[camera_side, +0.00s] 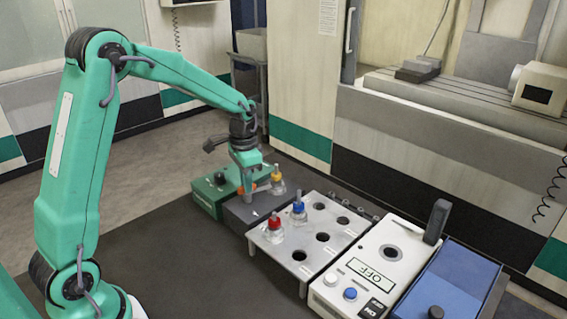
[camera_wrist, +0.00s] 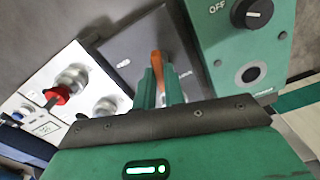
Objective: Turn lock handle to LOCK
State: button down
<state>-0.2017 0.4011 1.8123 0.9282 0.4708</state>
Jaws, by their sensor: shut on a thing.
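The orange lock handle (camera_wrist: 156,62) rises from the dark grey box (camera_wrist: 128,42) in the wrist view. My gripper (camera_wrist: 161,88) is shut on the handle, with its green fingers on either side. In the side view my gripper (camera_side: 247,184) is low over the dark grey box (camera_side: 238,210), and a bit of orange handle (camera_side: 240,190) shows beside the fingers. White marks lie on the box top, but I cannot read which one the handle points to.
A green box (camera_side: 207,196) with a black knob stands left of the grey box. A piece with a yellow cap (camera_side: 276,172) stands behind. A white plate (camera_side: 279,259) with holes holds red-capped and blue-capped pieces. A white OFF panel (camera_side: 340,262) and blue box (camera_side: 458,275) stand further right.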

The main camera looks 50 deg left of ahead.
jog(key=shift+r+n, duration=0.1)
jog(key=shift+n, duration=1.4)
jog(key=c, duration=1.5)
grip_release()
jog(key=shift+r, duration=3.9)
